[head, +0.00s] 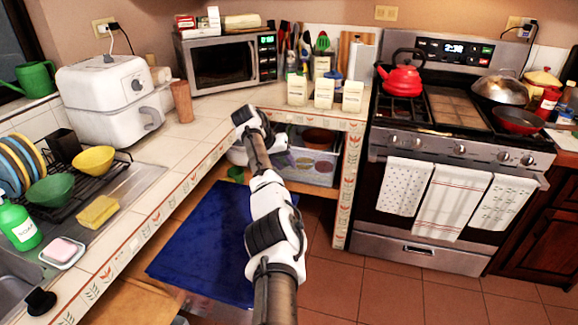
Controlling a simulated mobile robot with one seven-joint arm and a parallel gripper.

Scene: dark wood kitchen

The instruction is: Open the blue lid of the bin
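The blue lid (200,235) is a wide, flat, dark blue panel at lower centre in the head view. It lies below counter height, between the tiled counter on the left and my arm. It looks flat, with no raised edge that I can make out. The bin's body is mostly hidden beneath it. My arm crosses over the lid's right part, rising from the bottom edge to a joint near the counter's inner corner. My gripper does not show, so I cannot tell whether it is open or shut, or where it is relative to the lid.
A tiled counter (190,133) runs along the left and back, with a white air fryer (105,100) and a microwave (225,65). Under it, a shelf holds a clear container (312,168). A stove (455,150) with hanging towels stands right. Tiled floor (390,285) is clear before it.

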